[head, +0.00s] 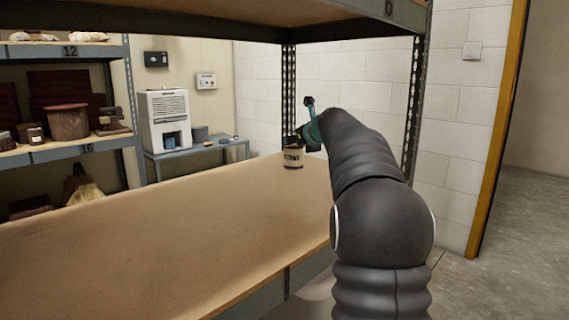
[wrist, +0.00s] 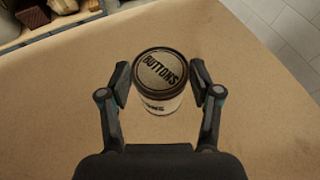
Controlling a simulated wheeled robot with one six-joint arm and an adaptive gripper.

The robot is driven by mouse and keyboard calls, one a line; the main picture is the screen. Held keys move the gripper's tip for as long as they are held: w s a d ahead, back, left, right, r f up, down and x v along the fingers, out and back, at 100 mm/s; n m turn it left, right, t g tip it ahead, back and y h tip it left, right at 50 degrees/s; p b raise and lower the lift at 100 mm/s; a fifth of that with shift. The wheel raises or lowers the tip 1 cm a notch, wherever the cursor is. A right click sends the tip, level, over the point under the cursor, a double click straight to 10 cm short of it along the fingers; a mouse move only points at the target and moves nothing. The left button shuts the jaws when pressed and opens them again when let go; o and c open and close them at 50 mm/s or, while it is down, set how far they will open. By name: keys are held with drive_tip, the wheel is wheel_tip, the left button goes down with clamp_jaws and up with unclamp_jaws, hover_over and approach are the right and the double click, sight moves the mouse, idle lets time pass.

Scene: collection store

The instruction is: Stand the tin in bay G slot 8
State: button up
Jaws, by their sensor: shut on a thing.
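The tin (wrist: 160,72) is a short round can with a dark rim and a cream lid and label reading "BUTTONS". It stands upright between the two fingers of my gripper (wrist: 161,82) in the wrist view. My gripper is shut on it. In the head view the tin (head: 292,157) is at the far right end of the brown shelf board (head: 180,225), at or just above the surface; I cannot tell whether it touches. My gripper (head: 303,138) is partly hidden behind my dark arm. No bay G or slot 8 label is readable.
A shelf board (head: 250,12) runs overhead, with a metal upright (head: 415,110) at right. The brown board is otherwise bare. A blue-grey bench (head: 190,149) stands behind.

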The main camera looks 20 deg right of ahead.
sight(289, 158)
drive_tip(key=w+f, duration=0.1)
drive_tip(key=w+a+f, duration=0.1)
drive_tip(key=w, duration=0.1)
drive_tip(key=shift+w+a+f, duration=0.1)
drive_tip(key=shift+w+a, duration=0.1)
drive_tip(key=shift+w, duration=0.1)
wheel_tip(289, 158, down, 4)
drive_tip(key=shift+f+b, duration=0.1)
drive_tip(key=shift+b, duration=1.15)
drive_tip(key=o, duration=1.4)
drive_tip(key=shift+o, duration=0.2)
drive_tip(key=shift+s+r, duration=0.3)
drive_tip(key=shift+s, duration=0.2)
drive_tip(key=v, duration=1.1)
